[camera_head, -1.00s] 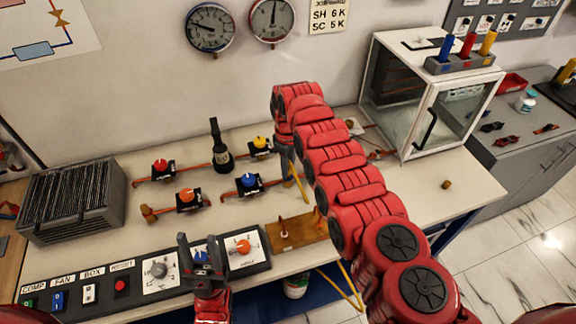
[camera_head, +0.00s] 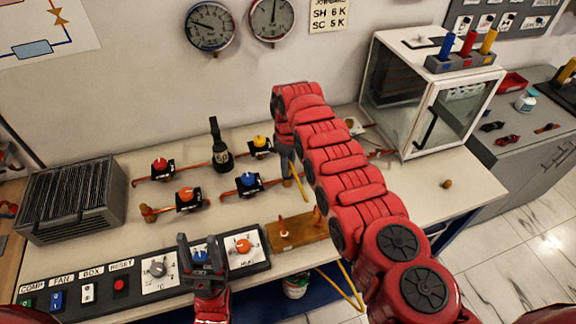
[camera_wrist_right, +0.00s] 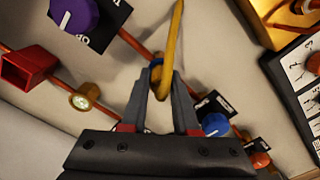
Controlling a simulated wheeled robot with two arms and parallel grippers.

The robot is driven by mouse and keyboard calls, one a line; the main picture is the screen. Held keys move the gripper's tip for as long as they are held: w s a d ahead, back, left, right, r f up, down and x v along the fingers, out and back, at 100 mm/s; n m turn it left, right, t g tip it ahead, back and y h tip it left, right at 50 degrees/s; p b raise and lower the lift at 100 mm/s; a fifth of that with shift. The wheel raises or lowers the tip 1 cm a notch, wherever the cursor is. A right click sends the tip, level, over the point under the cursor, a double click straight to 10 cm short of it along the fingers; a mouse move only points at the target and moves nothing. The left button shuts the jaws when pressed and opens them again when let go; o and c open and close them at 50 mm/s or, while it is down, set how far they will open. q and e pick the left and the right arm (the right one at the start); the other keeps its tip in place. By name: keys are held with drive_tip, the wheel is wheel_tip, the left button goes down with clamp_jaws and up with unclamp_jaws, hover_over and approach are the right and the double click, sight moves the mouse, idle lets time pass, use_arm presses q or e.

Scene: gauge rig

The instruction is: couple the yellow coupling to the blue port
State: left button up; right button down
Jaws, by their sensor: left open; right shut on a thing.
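My right gripper (camera_wrist_right: 160,95) is shut on the end of the yellow hose (camera_wrist_right: 173,45), where the yellow coupling is. The fingers and hose hide most of the coupling, and a brass ring shows just beyond it. In the head view the right gripper is mostly hidden behind my arm, with the yellow hose (camera_head: 299,181) hanging beside it. The blue-knobbed valve (camera_head: 249,181) stands on the bench left of it; its knob shows right of the fingers in the wrist view (camera_wrist_right: 215,124). My left gripper (camera_head: 203,253) is open and empty above the control panel.
Valves with red (camera_head: 160,165), orange (camera_head: 187,198) and yellow (camera_head: 260,144) knobs stand on the bench around a dark bottle (camera_head: 220,152). A wooden block (camera_head: 288,236) lies near the front edge. A glass-doored box (camera_head: 422,95) stands at right. A purple knob (camera_wrist_right: 73,14) shows in the wrist view.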

drive_tip(key=shift+c, duration=1.3)
unclamp_jaws()
